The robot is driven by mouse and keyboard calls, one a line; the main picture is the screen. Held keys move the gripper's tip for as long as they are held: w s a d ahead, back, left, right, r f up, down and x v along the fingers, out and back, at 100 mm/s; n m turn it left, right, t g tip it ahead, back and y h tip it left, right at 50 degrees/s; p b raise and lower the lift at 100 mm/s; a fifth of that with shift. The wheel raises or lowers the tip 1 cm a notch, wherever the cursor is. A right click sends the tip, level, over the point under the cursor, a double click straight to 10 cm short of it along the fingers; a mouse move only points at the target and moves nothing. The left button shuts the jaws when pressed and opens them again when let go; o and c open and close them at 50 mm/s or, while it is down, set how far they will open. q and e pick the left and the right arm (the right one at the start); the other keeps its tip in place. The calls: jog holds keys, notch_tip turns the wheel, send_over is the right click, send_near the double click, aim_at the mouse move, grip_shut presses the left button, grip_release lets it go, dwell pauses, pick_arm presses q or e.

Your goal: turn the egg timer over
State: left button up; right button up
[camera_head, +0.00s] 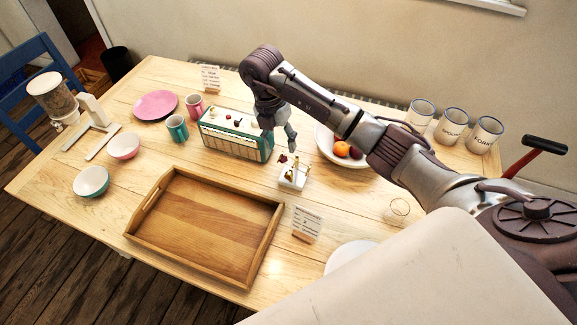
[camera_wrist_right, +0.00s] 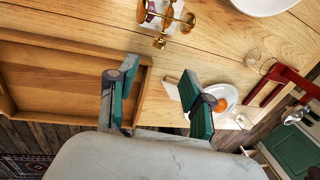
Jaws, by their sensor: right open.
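A small brass-coloured object that looks like the egg timer (camera_head: 294,168) stands at a small white block or card (camera_head: 291,181) near the middle of the table. In the right wrist view the brass timer (camera_wrist_right: 165,20) shows at the top edge, partly cut off, with round ends and thin posts. My right gripper (camera_head: 280,142) hangs just behind and above it, fingers pointing down. The right wrist view shows its two green-padded fingers (camera_wrist_right: 160,92) spread apart with nothing between them. I cannot see my left gripper.
A wooden tray (camera_head: 157,234) lies at front. A green-sided box (camera_head: 236,146) stands left of the timer, a white fruit bowl (camera_head: 325,148) right. A card (camera_head: 306,222) stands in front. Mugs (camera_head: 177,127), bowls (camera_head: 91,181), canisters (camera_head: 452,124) and a glass (camera_head: 397,211) are farther out.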

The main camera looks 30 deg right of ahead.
aim_at(288, 173)
jog(key=f, duration=0.3)
jog(key=s+f+p, duration=0.1)
jog(key=f, duration=0.3)
jog(key=d+f+p, duration=0.1)
jog(key=f, duration=0.3)
jog(key=shift+s, duration=0.2)
jog(key=shift+d+f, duration=0.1)
jog(key=shift+f, duration=0.4)
pick_arm(q)
jog(key=shift+w+d+r, duration=0.15)
jog(key=shift+r, duration=0.4)
jog(key=shift+w+d+r, duration=0.1)
jog(key=shift+r, duration=0.4)
pick_arm(e)
jog(key=shift+f, duration=0.1)
pick_arm(q)
jog(key=shift+s+a, duration=0.1)
jog(key=shift+s, duration=0.1)
pick_arm(e)
grip_shut()
